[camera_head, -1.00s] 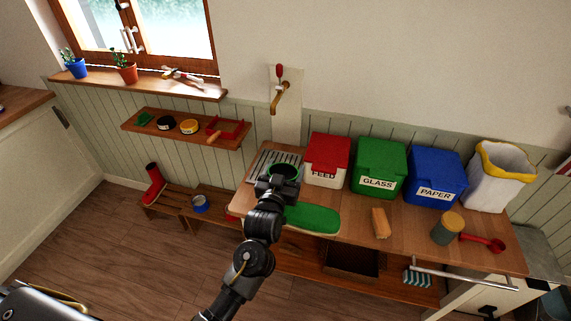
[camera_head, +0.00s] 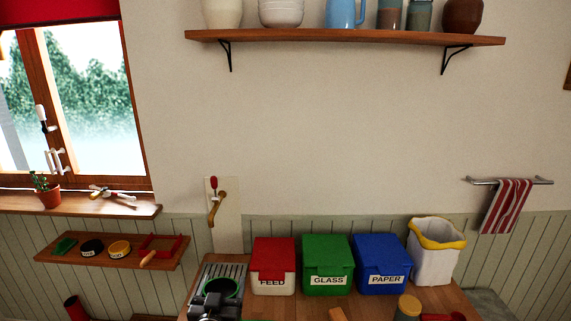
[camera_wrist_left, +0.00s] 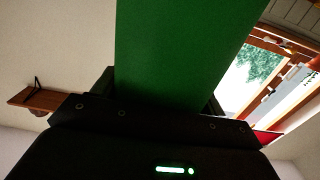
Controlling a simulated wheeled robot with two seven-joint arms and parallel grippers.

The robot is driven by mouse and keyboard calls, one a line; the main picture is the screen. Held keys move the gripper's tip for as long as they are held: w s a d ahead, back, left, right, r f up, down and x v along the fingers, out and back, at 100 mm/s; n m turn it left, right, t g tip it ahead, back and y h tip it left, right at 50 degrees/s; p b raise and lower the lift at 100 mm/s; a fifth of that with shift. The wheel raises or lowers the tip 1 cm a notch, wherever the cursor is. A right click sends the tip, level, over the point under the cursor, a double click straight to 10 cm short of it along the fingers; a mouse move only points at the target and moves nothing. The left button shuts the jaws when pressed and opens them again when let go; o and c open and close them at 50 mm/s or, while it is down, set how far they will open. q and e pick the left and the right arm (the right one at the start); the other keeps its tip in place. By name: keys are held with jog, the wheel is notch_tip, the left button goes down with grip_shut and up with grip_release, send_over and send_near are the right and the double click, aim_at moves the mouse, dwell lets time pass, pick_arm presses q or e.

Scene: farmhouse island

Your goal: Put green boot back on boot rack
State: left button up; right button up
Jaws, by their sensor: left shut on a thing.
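My left gripper (camera_head: 213,308) is shut on the green boot and shows at the bottom edge of the head view. Only the round dark opening and green rim of the green boot (camera_head: 236,289) show there, in front of the slotted metal tray. In the left wrist view the boot's green shaft (camera_wrist_left: 185,55) stands up from between the jaws and fills the middle. The red boot (camera_head: 74,308) is cut off at the bottom left of the head view. My right gripper is not in view.
A slotted tray (camera_head: 232,267), red feed bin (camera_head: 273,258), green glass bin (camera_head: 327,256), blue paper bin (camera_head: 382,256) and white bin (camera_head: 434,262) line the bench's back. A small shelf (camera_head: 172,263) and windowsill (camera_head: 135,210) are left, an upper shelf (camera_head: 340,38) above.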

pick_arm(q)
jog(key=s+a+f+b, duration=0.6)
jog(key=s+f+b, duration=0.2)
jog(key=s+b, duration=0.4)
jog(key=shift+f+b, duration=0.15)
jog(key=shift+b, duration=0.55)
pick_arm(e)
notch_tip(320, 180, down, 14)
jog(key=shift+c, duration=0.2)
